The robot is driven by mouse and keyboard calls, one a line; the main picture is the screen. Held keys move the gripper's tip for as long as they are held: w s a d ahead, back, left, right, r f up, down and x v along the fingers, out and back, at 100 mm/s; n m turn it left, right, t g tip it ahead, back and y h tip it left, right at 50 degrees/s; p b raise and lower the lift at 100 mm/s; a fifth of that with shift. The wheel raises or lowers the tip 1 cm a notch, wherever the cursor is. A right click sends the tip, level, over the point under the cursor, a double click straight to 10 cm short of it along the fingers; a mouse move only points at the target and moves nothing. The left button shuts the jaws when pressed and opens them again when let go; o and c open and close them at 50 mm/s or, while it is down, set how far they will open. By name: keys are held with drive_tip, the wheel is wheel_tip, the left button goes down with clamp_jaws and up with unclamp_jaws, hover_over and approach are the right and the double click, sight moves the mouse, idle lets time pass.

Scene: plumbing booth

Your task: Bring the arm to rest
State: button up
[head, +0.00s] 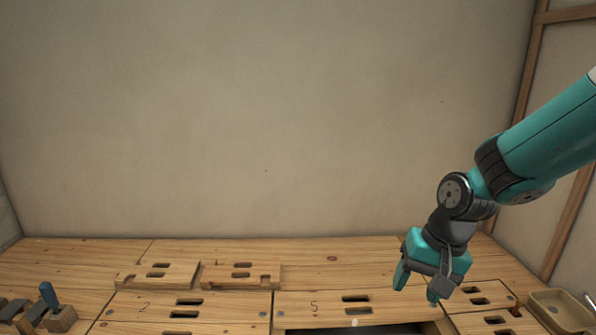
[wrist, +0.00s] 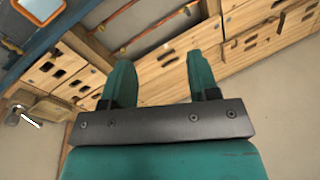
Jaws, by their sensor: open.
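My gripper (head: 417,286) is at the right of the head view, with its two teal fingers spread apart and pointing down. It is empty and hangs above the right part of the wooden bench (head: 190,251). In the wrist view the fingers of my gripper (wrist: 163,82) also stand wide apart with nothing between them. My teal arm comes in from the right edge of the head view.
Slotted wooden panels (head: 158,272) lie along the bench. A dark opening (head: 370,329) shows at the bottom. A blue-handled tool (head: 48,294) stands at left, a tan basin (head: 562,311) at right. The wrist view shows copper-coloured pipes (wrist: 130,20). The space before the wall is clear.

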drive_tip(key=s+a+r+n, duration=0.2)
drive_tip(key=s+r+n, duration=0.1)
drive_tip(key=s, duration=0.3)
drive_tip(key=s+a+r+n+y, duration=0.1)
drive_tip(key=s+a+r+n, duration=0.2)
drive_tip(key=s, duration=0.4)
drive_tip(key=s+a+r+n, duration=0.1)
drive_tip(key=s+r+n, duration=0.3)
drive_tip(key=s, duration=0.2)
wheel_tip(320, 180, up, 36)
drive_tip(key=s+p, duration=0.1)
drive_tip(key=p, duration=3.5)
drive_tip(key=shift+r+g, duration=0.2)
drive_tip(key=shift+g, duration=0.1)
